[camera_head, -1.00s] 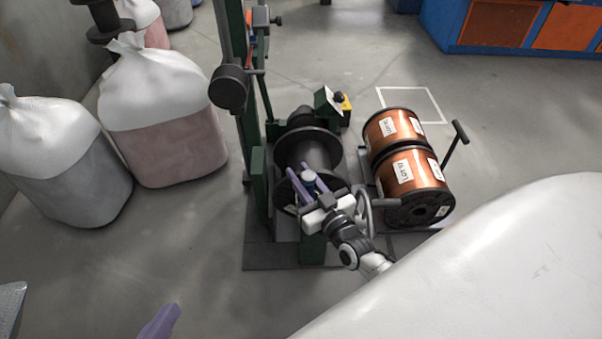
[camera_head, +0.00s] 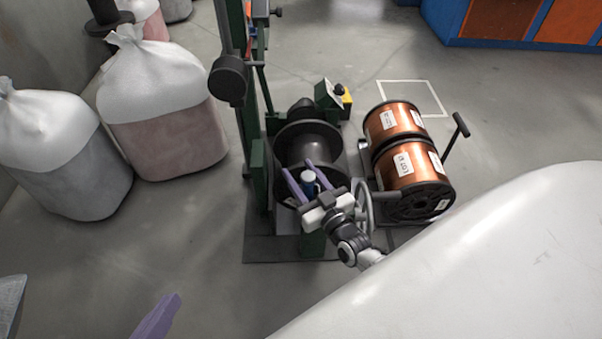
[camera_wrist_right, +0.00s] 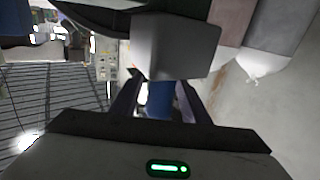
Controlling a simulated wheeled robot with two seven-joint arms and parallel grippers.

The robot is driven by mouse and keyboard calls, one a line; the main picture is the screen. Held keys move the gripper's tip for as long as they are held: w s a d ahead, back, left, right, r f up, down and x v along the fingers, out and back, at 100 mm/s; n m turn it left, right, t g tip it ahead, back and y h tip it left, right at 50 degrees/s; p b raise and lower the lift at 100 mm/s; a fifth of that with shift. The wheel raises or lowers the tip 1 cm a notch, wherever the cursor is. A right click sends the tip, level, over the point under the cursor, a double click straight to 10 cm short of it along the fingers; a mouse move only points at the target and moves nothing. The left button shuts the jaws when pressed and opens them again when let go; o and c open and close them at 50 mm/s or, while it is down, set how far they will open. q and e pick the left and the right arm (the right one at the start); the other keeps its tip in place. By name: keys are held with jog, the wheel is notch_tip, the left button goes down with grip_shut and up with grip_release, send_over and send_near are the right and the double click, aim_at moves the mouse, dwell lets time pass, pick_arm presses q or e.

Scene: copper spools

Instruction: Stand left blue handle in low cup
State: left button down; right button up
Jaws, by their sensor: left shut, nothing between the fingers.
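A blue handle (camera_head: 312,188) with a whitish top shows between the fingers of my right gripper (camera_head: 297,166), in front of the dark spool on the green machine. The right wrist view also shows the blue handle (camera_wrist_right: 160,99) between the two purple fingers, with a gap at its left side. The right gripper is open around it. A pale grey block (camera_wrist_right: 172,46) shows beyond the handle in that view. My left gripper (camera_head: 157,317) is shut and empty at the bottom left of the head view. I cannot make out the low cup.
A dark empty spool (camera_head: 307,143) sits in the green machine frame (camera_head: 258,180), with a handwheel (camera_head: 364,207) beside it. Copper spools (camera_head: 407,163) stand to the right. White-topped sacks (camera_head: 160,110) stand at left.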

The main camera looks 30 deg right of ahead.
aim_at(311, 188)
jog(key=shift+s, duration=0.15)
jog(key=s+p, duration=0.2)
jog(key=s, duration=0.2)
jog(key=shift+a, duration=0.15)
jog(key=s+p, duration=0.1)
jog(key=s, duration=0.4)
jog(key=shift+s+a, duration=0.15)
jog(key=shift+a, duration=0.05)
pick_arm(q)
jog(key=a+f, duration=0.1)
jog(key=a+f+g+y, duration=0.1)
jog(key=f, duration=0.1)
jog(key=shift+s+y, duration=0.2)
jog(key=shift+y, duration=0.1)
pick_arm(e)
jog(key=shift+s, duration=0.35)
